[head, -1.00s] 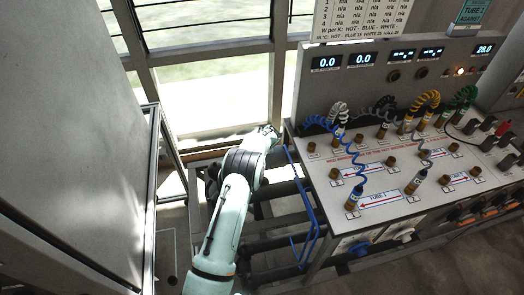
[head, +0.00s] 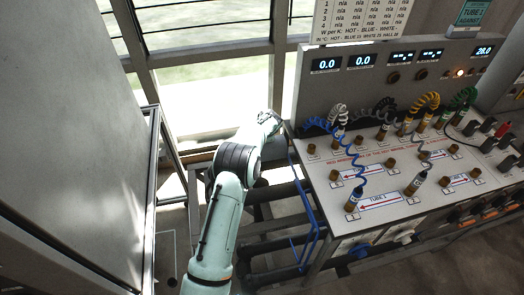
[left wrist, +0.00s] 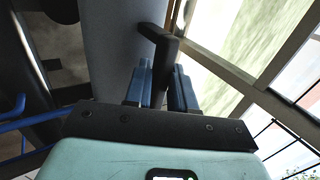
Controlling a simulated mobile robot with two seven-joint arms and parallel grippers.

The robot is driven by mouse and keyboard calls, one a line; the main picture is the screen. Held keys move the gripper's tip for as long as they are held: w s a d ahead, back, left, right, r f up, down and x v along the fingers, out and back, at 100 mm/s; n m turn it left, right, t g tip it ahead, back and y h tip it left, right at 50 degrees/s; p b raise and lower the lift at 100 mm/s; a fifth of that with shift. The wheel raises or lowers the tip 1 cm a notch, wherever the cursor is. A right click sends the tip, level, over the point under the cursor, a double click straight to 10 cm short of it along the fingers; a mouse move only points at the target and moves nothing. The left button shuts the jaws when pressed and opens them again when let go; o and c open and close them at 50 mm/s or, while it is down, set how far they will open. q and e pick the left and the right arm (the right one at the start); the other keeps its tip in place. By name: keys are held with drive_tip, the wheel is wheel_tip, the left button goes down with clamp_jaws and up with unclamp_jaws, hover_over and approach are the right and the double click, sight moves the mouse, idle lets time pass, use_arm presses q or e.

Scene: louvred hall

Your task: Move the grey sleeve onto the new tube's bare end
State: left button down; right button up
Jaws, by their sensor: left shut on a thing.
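My left gripper (left wrist: 162,88) is shut on a dark, bent handle-like piece (left wrist: 160,38) in the left wrist view. Its blue finger pads lie on either side of that piece. Directly beyond it is a broad smooth grey surface (left wrist: 112,45), which may be the grey sleeve; I cannot tell if the dark piece joins it. In the head view, my left arm reaches to the window side of the bench, its hand small and partly hidden at the bench's far left corner. I cannot make out the new tube's bare end. My right gripper is not in view.
The bench (head: 335,225) with labelled ports, coiled hoses and lit displays stands right of my arm. Blue pipes (head: 308,215) run down its left side. A tall grey cabinet (head: 70,150) stands on the left. Window frames lie behind the hand.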

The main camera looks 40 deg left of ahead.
use_arm(q)
drive_tip(key=s+d+r+b, duration=0.5)
drive_tip(key=s+d+b, duration=0.4)
drive_tip(key=d, duration=0.4)
wheel_tip(320, 180, down, 9)
drive_tip(key=s+b, duration=0.1)
drive_tip(key=b, duration=0.5)
drive_tip(key=shift+a, duration=0.25)
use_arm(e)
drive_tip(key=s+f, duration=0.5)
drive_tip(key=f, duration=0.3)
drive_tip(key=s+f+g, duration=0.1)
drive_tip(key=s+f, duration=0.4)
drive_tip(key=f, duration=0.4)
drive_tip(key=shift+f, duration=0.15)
use_arm(q)
drive_tip(key=shift+r, duration=0.15)
drive_tip(key=shift+f, duration=0.2)
